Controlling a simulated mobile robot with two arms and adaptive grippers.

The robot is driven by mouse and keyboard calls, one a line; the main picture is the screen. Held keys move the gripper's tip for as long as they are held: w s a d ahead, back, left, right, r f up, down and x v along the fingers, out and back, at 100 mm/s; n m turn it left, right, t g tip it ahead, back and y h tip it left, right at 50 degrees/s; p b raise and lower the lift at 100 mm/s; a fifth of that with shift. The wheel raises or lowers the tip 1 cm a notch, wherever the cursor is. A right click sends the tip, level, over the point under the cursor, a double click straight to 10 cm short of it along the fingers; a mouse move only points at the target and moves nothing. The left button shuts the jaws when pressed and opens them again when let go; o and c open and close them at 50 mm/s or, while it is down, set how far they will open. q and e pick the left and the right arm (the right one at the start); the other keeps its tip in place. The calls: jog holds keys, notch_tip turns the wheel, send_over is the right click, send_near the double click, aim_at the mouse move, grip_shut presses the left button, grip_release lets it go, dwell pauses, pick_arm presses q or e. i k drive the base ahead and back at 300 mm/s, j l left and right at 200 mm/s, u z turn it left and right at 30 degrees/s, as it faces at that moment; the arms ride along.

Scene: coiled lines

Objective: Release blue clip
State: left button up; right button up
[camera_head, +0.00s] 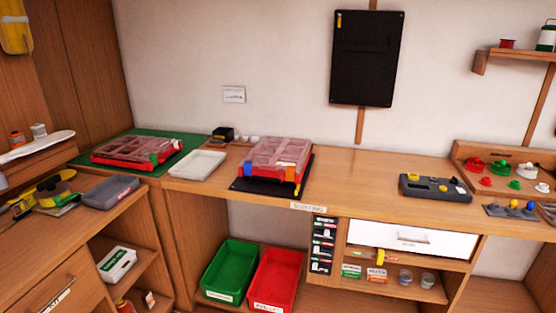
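A red case (275,160) with a clear lid sits on a black mat on the middle of the bench, its lid down. Whether the blue clip is latched is too small to tell. A second red case (137,150) lies on a green mat to the left, with a small green piece at its front right. Neither of my grippers is in view.
A white tray (198,165) lies between the cases. Right of the black mat (310,165) the bench is bare up to a grey device (435,187). A green bin (230,270) and a red bin (274,279) stand below.

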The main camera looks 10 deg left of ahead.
aim_at(248, 164)
jog(key=i+j, duration=0.2)
jog(key=i, duration=0.2)
jog(key=i+j, duration=0.25)
jog(key=i, duration=0.15)
jog(key=i+j, duration=0.2)
jog(key=i, duration=0.2)
jog(key=i+j, duration=0.25)
jog(key=i, duration=0.15)
jog(key=k+u, duration=0.05)
